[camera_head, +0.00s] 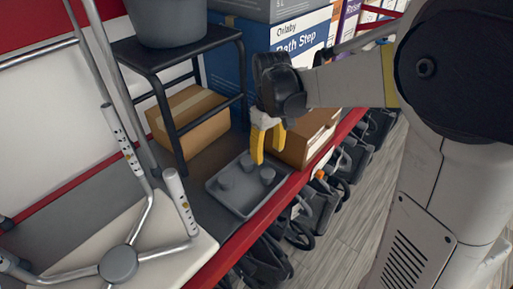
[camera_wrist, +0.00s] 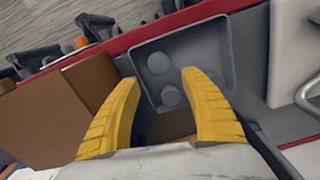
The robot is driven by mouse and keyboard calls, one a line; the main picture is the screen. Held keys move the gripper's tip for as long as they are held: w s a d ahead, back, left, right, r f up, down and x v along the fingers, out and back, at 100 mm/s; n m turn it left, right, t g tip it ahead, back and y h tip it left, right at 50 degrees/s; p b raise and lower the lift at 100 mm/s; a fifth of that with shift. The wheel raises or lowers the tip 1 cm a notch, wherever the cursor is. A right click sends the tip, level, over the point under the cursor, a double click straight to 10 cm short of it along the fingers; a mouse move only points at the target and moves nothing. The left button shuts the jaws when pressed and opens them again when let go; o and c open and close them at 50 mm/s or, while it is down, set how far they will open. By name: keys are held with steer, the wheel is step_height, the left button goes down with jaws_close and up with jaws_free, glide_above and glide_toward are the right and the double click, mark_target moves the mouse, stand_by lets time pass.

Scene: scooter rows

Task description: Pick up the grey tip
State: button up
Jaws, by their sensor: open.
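A shallow grey tray (camera_head: 238,205) lies on the shelf with three short round grey tips in it: a left one (camera_head: 224,178), a back one (camera_head: 247,163) and a right one (camera_head: 267,175). My gripper (camera_head: 268,150), with yellow fingers, is open and empty, above the tray's back right part. In the wrist view the tray (camera_wrist: 203,45) lies beyond my open fingers (camera_wrist: 159,78). Two grey tips show there, one farther (camera_wrist: 158,63) and one nearer (camera_wrist: 171,95), between the fingertips in the picture.
A cardboard box (camera_head: 305,140) stands close right of my gripper, also in the wrist view (camera_wrist: 40,120). A black stool (camera_head: 180,60) with a grey bucket stands behind left. A metal-legged frame (camera_head: 120,262) lies left of the tray. The red shelf edge (camera_head: 262,215) runs in front.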

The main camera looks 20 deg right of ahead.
glide_above(268, 173)
step_height(268, 173, down, 4)
steer(key=shift+a+f+b, duration=0.1)
steer(key=shift+f+b, duration=0.1)
steer(key=shift+b, duration=0.25)
step_height(268, 173, down, 6)
steer(key=shift+w+r+b, duration=0.1)
steer(key=shift+b, duration=0.55)
steer(key=shift+c, duration=0.2)
steer(key=c, duration=0.8)
